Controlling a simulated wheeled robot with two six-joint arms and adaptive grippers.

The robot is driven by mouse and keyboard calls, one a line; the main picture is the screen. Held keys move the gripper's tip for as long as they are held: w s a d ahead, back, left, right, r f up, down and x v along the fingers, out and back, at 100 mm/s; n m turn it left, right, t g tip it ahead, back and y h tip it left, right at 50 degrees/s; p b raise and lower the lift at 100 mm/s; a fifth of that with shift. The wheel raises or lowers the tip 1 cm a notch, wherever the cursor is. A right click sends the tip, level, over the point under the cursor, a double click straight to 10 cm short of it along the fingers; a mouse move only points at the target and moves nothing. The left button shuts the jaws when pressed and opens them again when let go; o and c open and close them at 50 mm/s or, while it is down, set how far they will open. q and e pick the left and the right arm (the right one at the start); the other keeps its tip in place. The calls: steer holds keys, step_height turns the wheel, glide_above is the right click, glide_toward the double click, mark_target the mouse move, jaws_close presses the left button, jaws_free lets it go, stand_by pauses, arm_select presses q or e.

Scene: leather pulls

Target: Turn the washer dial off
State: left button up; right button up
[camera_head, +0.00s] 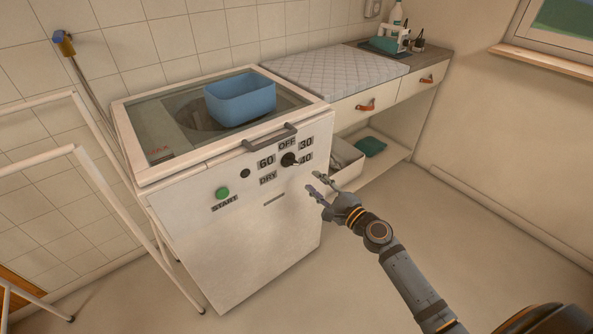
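The washer (255,235) is a white top-loading machine with a sloped front panel. Its black dial (288,160) sits on that panel, ringed by the labels OFF, 30, 40, 60 and DRY. The OFF label (287,144) is just above the dial. The dial's pointer seems to face right, towards the 40 label, though it is small. My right gripper (312,181) is open and empty, to the right of and below the dial, its fingers towards the panel. It appears apart from the dial. My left gripper is out of view.
A green START button (222,193) is left of the dial. A dark handle (270,137) juts out above it. A blue tub (240,98) stands on the glass lid. A white rack (90,150) is at left. A counter with drawers is behind. The floor at right is clear.

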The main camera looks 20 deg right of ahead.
mark_target(293, 164)
steer(key=x, duration=1)
steer(key=shift+f+p, duration=0.1)
steer(key=shift+p, duration=0.3)
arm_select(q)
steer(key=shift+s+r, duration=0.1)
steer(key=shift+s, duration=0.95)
arm_select(e)
jaws_close()
steer(key=shift+s, duration=0.1)
